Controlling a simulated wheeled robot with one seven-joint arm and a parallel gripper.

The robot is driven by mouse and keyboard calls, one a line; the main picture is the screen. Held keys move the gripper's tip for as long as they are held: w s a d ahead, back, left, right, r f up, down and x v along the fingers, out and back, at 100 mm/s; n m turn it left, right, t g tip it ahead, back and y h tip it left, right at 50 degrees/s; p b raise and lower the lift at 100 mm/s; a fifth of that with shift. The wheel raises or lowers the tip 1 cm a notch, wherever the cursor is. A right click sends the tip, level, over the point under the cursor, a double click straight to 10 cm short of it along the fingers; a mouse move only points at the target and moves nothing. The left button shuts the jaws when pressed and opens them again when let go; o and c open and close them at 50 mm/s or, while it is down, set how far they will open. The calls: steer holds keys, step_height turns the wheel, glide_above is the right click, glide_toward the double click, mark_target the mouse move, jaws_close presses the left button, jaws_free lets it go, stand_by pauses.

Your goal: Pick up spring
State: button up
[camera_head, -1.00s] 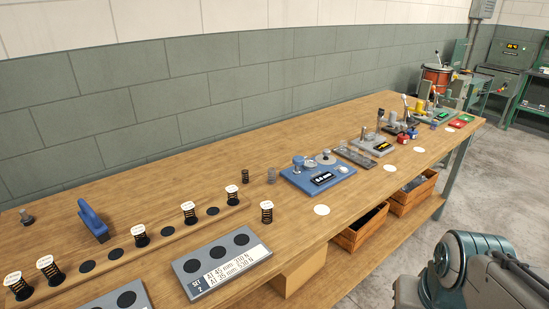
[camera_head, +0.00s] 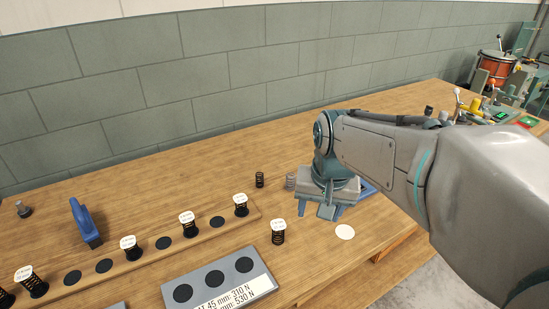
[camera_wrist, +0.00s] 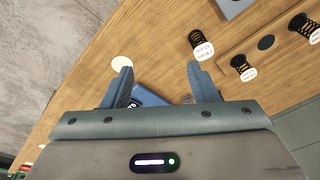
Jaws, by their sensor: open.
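Several dark coil springs with white tags stand upright. One spring (camera_head: 278,232) stands alone on the bench, left of my gripper; it also shows in the wrist view (camera_wrist: 201,44). Others stand in a wooden rack, such as the tagged spring (camera_head: 240,206). An untagged dark spring (camera_head: 259,180) and a grey spring (camera_head: 291,182) stand behind, close to my gripper. My gripper (camera_head: 327,211) is open and empty, pointing down above the bench near the blue device; its two fingers also show in the wrist view (camera_wrist: 158,80). Which spring the task means is not shown.
A wooden rack (camera_head: 205,236) with black round spots runs across the left. A grey tray (camera_head: 213,283) with black round spots and a force label lies at the front. A blue clamp-like tool (camera_head: 84,222) stands behind the rack. A white disc (camera_head: 345,232) marks bare bench.

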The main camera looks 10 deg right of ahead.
steer(key=w+r+m+g+p, duration=0.15)
steer(key=w+m, duration=0.35)
steer(key=w, duration=0.9)
steer(key=m, duration=0.6)
glide_above(291, 174)
step_height(291, 174, down, 4)
steer(key=shift+g, duration=0.35)
steer(key=f, duration=0.4)
steer(key=f+p, duration=0.1)
steer(key=f, duration=0.4)
steer(key=shift+w+a, duration=0.1)
steer(key=shift+a, duration=0.1)
steer(key=shift+d+f+p, duration=0.15)
steer(key=shift+f+p, duration=0.45)
steer(key=shift+f, duration=2.1)
steer(key=c, duration=1.1)
